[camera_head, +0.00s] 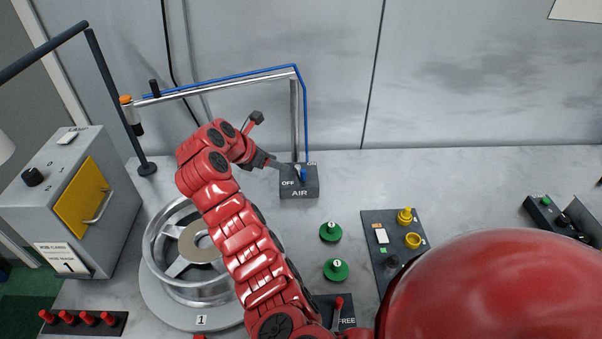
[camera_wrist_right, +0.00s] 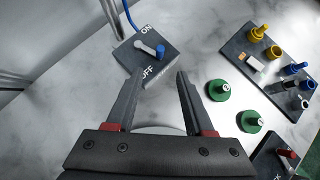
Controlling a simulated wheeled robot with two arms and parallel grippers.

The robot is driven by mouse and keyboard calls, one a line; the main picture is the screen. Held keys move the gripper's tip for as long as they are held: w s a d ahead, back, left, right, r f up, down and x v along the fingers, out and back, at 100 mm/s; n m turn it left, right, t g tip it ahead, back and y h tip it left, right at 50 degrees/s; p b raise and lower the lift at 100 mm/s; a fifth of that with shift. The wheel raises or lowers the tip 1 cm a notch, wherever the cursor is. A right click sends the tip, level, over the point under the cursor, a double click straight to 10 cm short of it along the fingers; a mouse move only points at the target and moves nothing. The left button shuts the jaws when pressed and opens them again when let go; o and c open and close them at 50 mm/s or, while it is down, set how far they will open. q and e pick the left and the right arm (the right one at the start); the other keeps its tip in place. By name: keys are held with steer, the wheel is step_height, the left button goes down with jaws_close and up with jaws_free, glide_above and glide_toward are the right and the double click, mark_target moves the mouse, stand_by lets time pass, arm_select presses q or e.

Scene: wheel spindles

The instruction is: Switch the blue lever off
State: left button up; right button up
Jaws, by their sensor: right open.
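The blue lever (camera_head: 303,174) sits on a dark box (camera_head: 299,193) marked AIR, ON and OFF, near the back of the table. In the right wrist view the lever (camera_wrist_right: 160,51) has a grey arm and a blue tip that sticks out to the right, between the ON and OFF labels; its exact setting is hard to tell. My right gripper (camera_head: 278,164) is just left of the box. In the wrist view its fingers (camera_wrist_right: 156,72) are spread and empty, with the box beyond and between their tips. My left gripper is not in view.
A metal pipe with a blue hose (camera_head: 305,120) rises behind the box. A wheel (camera_head: 165,262) lies under my right arm. Green knobs (camera_head: 330,232) and a dark panel with yellow parts (camera_head: 371,222) stand nearer, to the right.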

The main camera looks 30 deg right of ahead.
mark_target(302, 171)
steer(key=p+x, duration=0.2)
steer(key=x, duration=1.1)
steer(key=shift+d+f+p, duration=0.15)
steer(key=shift+d+p, duration=0.15)
steer(key=shift+w+d+f, duration=0.1)
steer(key=shift+d+f, duration=0.35)
steer(key=shift+f, duration=0.15)
jaws_close()
